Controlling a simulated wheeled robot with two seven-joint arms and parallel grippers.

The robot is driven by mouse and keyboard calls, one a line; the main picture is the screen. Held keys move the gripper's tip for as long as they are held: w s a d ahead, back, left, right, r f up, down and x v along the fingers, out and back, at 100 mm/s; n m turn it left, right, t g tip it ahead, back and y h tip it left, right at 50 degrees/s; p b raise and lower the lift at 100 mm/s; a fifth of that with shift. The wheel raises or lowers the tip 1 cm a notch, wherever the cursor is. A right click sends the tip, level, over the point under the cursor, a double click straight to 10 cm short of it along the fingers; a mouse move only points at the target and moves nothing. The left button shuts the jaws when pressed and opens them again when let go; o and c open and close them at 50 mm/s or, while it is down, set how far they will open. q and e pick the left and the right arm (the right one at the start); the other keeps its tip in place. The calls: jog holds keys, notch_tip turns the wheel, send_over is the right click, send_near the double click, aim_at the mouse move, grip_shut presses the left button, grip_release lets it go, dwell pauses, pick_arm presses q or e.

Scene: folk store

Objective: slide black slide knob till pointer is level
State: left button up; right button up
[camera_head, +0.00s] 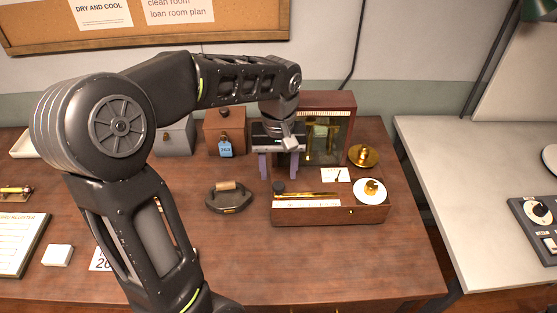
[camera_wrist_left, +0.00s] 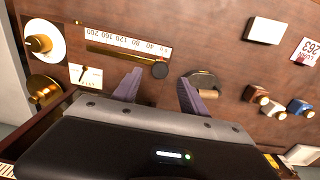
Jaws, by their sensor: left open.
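The black slide knob (camera_head: 278,187) sits at the left end of a brass rail (camera_head: 310,194) on a wooden balance (camera_head: 330,214). In the left wrist view the knob (camera_wrist_left: 159,70) is by the low-number end of the printed scale (camera_wrist_left: 130,39). A white card (camera_head: 335,174) on the balance carries a thin dark pointer, which looks slanted; it also shows in the wrist view (camera_wrist_left: 85,75). My left gripper (camera_head: 278,168) is open and empty above the knob, fingers pointing down. In the wrist view the knob appears between and just beyond its fingertips, with no contact visible.
A dark pad with a wooden handle (camera_head: 229,197) lies left of the balance. Brass pan (camera_head: 363,156) and white pan (camera_head: 370,190) are at its right. A glass-fronted wooden case (camera_head: 328,125) stands behind. Boxes (camera_head: 225,131) stand back left. The table front is clear.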

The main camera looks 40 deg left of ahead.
aim_at(278, 185)
pick_arm(q)
notch_tip(278, 185, down, 4)
jog(key=shift+r, duration=0.2)
jog(key=shift+f+b, duration=0.55)
jog(key=shift+f, duration=0.4)
jog(key=shift+c, duration=0.3)
jog(key=c, duration=0.9)
jog(key=shift+o, duration=0.2)
